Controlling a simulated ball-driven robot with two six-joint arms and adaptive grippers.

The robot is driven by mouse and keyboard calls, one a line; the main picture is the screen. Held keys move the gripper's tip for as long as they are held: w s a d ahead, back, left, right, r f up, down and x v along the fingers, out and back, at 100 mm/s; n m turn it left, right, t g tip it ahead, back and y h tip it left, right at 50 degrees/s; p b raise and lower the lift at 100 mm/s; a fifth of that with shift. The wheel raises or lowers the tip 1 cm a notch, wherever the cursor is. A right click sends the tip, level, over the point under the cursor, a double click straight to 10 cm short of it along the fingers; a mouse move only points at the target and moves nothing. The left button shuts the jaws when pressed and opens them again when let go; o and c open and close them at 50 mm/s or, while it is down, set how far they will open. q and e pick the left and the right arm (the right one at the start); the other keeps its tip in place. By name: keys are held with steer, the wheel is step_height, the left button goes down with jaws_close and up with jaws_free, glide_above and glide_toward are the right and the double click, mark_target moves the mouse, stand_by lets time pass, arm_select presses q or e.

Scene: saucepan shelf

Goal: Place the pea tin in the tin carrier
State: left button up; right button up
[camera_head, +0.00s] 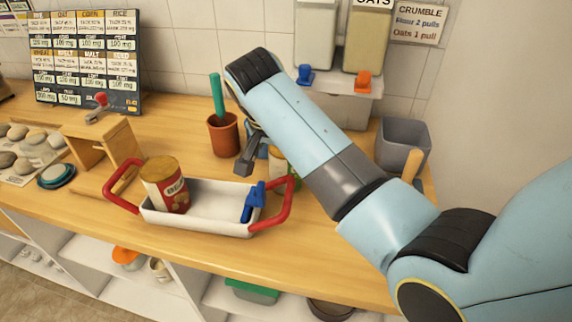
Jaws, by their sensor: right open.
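The tin carrier (215,226) is a white tray with red handles, standing near the front of the wooden counter. A tin with a red label reading "BEA" (168,184) stands upright in its left part. A blue piece (254,203) is in its right part; I cannot tell what it is. My right gripper (247,164) is open, behind the right part of the carrier. A tin with some green on its label (294,178), likely the pea tin, stands just right of the gripper, mostly hidden by my right arm. I cannot tell whether they touch. My left gripper is not in view.
A brown pot (223,134) with a green stick stands behind the carrier. A wooden stand (105,140) with a red-knobbed crank is at left. A grey bin (402,142) and dispensers (367,42) are at back right. Open shelves lie below the counter.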

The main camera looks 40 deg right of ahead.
steer(key=x, duration=0.4)
steer(key=shift+f, duration=0.1)
steer(key=shift+s, duration=0.1)
steer(key=c, duration=1.6)
